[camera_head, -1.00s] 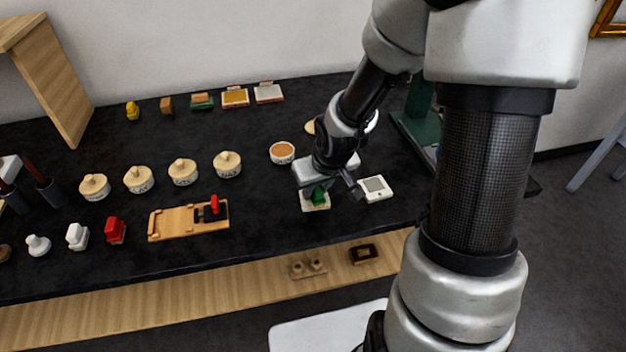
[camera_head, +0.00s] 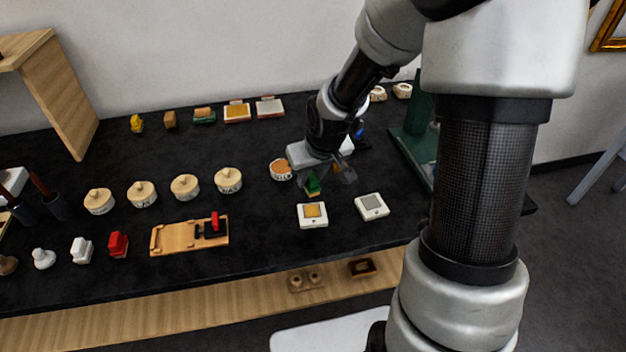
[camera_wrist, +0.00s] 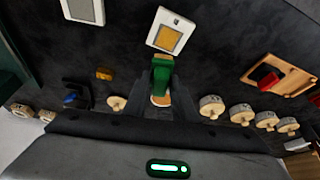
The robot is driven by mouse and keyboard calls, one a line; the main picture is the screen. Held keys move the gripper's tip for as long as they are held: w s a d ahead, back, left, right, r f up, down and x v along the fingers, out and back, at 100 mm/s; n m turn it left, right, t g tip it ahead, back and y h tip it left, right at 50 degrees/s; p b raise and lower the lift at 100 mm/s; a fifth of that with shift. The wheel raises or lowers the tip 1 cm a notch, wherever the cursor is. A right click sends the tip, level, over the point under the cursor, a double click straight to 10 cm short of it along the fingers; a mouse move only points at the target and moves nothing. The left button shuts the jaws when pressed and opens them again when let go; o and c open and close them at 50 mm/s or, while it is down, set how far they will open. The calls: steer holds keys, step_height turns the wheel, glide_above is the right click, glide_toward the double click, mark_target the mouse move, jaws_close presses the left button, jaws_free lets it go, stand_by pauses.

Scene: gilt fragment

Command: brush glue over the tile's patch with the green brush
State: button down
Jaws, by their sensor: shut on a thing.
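My gripper (camera_head: 330,179) is shut on the green brush (camera_head: 313,186), above the table behind the near tile. The brush also shows between my fingers in the wrist view (camera_wrist: 161,74). The white tile (camera_head: 313,224) lies flat with an orange-yellow square patch (camera_head: 313,210); it is beyond the brush tip in the wrist view (camera_wrist: 155,40), apart from it. A second white tile (camera_head: 371,213) with a grey patch lies to its right. A small round bowl with orange-brown contents (camera_head: 280,169) stands left of my gripper. In the wrist view the brush and fingers hide part of what lies below.
Several lidded pots (camera_head: 185,187) stand to the left. A wooden holder with a red-handled piece (camera_head: 165,239) lies left of the near tile. A green stand (camera_head: 412,150) is at right. Blocks and pads (camera_head: 237,112) line the back. The table front is mostly clear around the tiles.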

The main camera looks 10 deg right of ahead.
steer(key=shift+r+p, duration=0.5)
steer(key=shift+r, duration=0.6)
steer(key=shift+f+b, duration=0.15)
steer(key=shift+b, duration=0.25)
